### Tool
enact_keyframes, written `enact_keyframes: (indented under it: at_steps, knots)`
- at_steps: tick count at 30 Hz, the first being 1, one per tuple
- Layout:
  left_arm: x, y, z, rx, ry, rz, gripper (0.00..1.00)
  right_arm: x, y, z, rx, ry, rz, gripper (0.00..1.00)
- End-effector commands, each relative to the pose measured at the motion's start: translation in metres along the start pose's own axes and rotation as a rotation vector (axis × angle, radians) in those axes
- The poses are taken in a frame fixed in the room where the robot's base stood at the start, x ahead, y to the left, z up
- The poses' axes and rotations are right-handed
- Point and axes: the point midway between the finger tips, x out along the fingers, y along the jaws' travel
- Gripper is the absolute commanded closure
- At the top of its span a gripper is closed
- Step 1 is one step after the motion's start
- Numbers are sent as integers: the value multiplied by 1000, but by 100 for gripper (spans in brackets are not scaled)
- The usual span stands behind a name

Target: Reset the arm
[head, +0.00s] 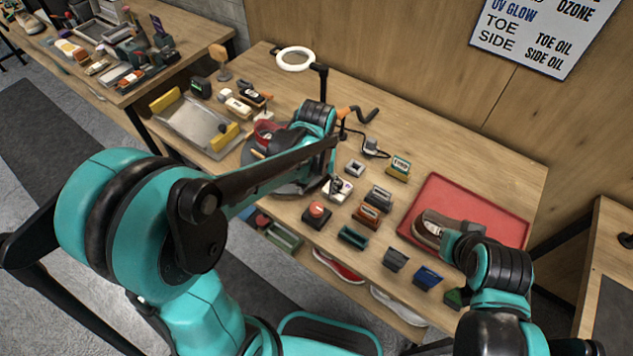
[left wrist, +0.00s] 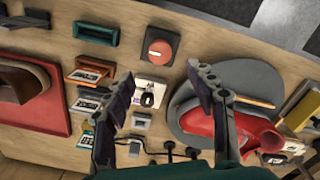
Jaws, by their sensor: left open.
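My left arm reaches in from the left in the head view, its wrist over the middle of the table. A small white item with a black ring (left wrist: 150,93) lies on the table below the gap. My right arm shows at the lower right of the head view, its teal part overlapping the red tray. Its fingers are not visible.
A red shoe (left wrist: 238,130) rests on a grey round turntable (left wrist: 186,95) beside the left gripper. A brown shoe (head: 432,232) lies in the red tray (head: 500,224). A red button box (head: 317,214) and several small blocks crowd the table middle. The table's back right is clear.

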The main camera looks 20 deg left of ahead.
Motion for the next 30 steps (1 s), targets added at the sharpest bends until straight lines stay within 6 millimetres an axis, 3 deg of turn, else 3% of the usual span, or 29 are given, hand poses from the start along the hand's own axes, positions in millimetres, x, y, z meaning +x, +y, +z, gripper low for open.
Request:
enact_keyframes:
  at_steps: [6, 24, 30]
  knots:
    - [-21, 0, 0, 0, 0, 0, 44, 0, 0, 0, 0, 0, 0, 100]
    - [-23, 0, 0, 1, 3, 1, 44, 0, 0, 0, 0, 0, 0, 100]
    - [-32, -11, 16, 16, 91, 19, 44, 10, 0, 7, 0, 0, 0, 100]
